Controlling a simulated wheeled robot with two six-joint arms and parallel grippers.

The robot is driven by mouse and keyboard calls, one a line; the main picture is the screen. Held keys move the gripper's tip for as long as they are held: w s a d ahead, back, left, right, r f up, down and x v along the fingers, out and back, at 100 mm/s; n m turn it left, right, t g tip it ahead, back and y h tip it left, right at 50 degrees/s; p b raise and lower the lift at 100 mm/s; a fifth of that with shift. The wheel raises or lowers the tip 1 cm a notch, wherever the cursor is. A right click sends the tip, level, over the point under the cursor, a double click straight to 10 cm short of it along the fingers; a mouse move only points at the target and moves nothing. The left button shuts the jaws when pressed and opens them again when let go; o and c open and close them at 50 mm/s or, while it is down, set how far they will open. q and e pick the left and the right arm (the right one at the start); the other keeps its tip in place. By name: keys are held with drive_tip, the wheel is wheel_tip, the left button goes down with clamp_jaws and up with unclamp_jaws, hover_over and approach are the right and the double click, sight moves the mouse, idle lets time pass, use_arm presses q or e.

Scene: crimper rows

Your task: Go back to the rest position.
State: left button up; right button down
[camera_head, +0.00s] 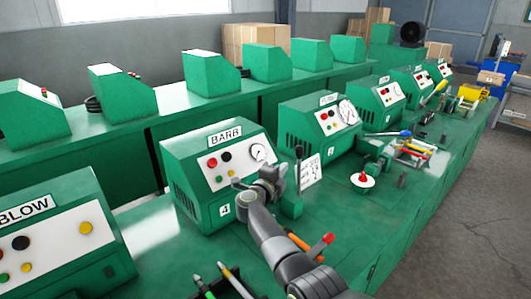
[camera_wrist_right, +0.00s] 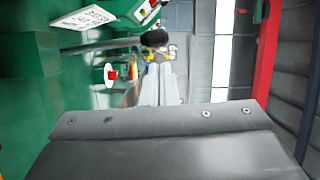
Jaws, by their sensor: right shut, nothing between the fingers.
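My right gripper (camera_head: 240,184) is in front of the green BARB machine (camera_head: 203,188), near the lower right of its white panel. The arm reaches it from the bottom of the head view. In the right wrist view, the two pale fingers (camera_wrist_right: 158,86) lie together, shut with nothing between them. In the head view the gripper looks small, and I cannot tell whether it touches the machine. My left gripper is not in view.
A black-topped lever (camera_head: 298,158) and a white card (camera_head: 310,172) stand close right of the gripper. A red-and-white round part (camera_head: 362,180) sits on the green bench (camera_head: 330,215). The BLOW machine (camera_head: 60,240) is at left. Tools lie in a tray (camera_head: 412,152) farther back.

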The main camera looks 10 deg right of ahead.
drive_tip(key=s+f+n+y, duration=0.5)
drive_tip(key=s+n, duration=0.3)
drive_tip(key=s, duration=0.1)
drive_tip(key=s+f+n+g+y, duration=0.1)
drive_tip(key=s+f+n+y, duration=0.5)
drive_tip(key=s+n, duration=0.3)
drive_tip(key=s+f+n+y, duration=0.5)
drive_tip(key=s+n, duration=0.2)
drive_tip(key=s, duration=0.3)
drive_tip(key=s+d+f+g+h, duration=0.1)
drive_tip(key=s+d+g+h, duration=0.3)
drive_tip(key=s, duration=1)
drive_tip(key=s+d+f+g+h, duration=0.15)
drive_tip(key=s+d+g, duration=0.45)
drive_tip(key=s, duration=0.8)
drive_tip(key=s+f+x, duration=0.1)
drive_tip(key=s+x, duration=0.2)
drive_tip(key=x, duration=0.9)
drive_tip(key=s+f+x, duration=0.1)
drive_tip(key=s+x, duration=0.2)
drive_tip(key=x, duration=1)
drive_tip(key=s+a+f+g, duration=0.1)
drive_tip(key=s+f, duration=1.3)
drive_tip(key=shift+s+a+n+g, duration=0.2)
drive_tip(key=shift+s+n+g, duration=0.1)
drive_tip(key=shift+n, duration=0.1)
